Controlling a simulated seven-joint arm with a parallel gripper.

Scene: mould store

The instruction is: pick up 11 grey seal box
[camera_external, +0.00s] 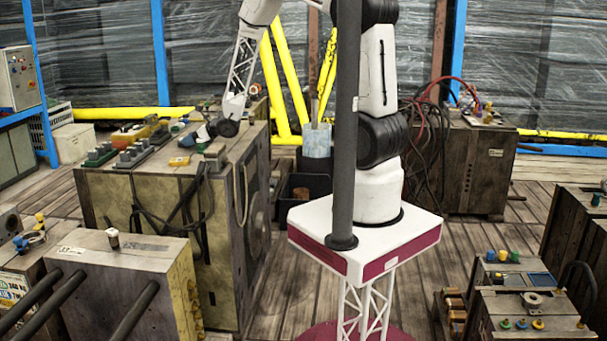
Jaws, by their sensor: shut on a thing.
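My gripper (204,132) is low over the top of the large wooden mould block (250,140) at the left, near its right end. It is shut on a small grey thing at its tip, which fits a grey seal box. It is small and partly hidden by the fingers, so I cannot read a number on it. I cannot tell whether it touches the block top.
Grey-green boxes (100,155) stand in a row along the left of the block top. A small yellow item (179,161) lies in front of my gripper. A dark post (346,120) stands before my arm. Black cables (200,210) hang down the block's front.

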